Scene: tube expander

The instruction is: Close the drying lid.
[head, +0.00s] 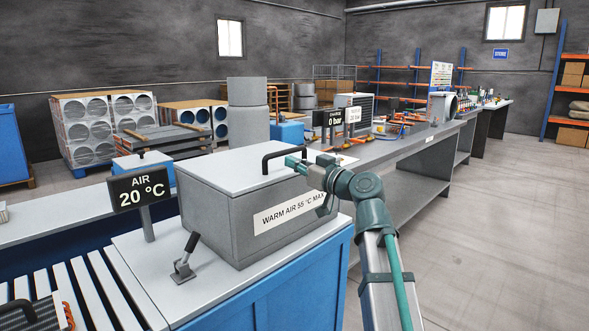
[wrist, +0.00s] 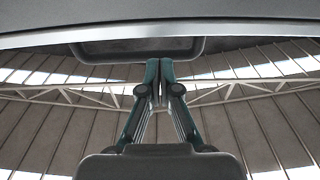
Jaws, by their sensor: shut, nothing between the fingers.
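The drying lid (head: 225,165) is a light grey plate lying flat on the grey warm-air box (head: 215,215), with no clear gap at its front edge. Its black bar handle (head: 284,147) stands up near the right end. My gripper (head: 291,162) is shut and empty, just right of the handle at about lid height. In the wrist view the closed fingertips (wrist: 160,64) overlap the lower edge of the dark handle (wrist: 125,49), and a pale edge of the lid (wrist: 100,33) crosses above. I cannot tell whether the fingers touch the handle.
An air display sign (head: 140,189) reading 20 °C and a small black-handled lever (head: 185,262) stand left of the box. A white slatted rack (head: 70,290) is at lower left. A long grey bench (head: 400,150) runs behind; the floor at right (head: 500,220) is clear.

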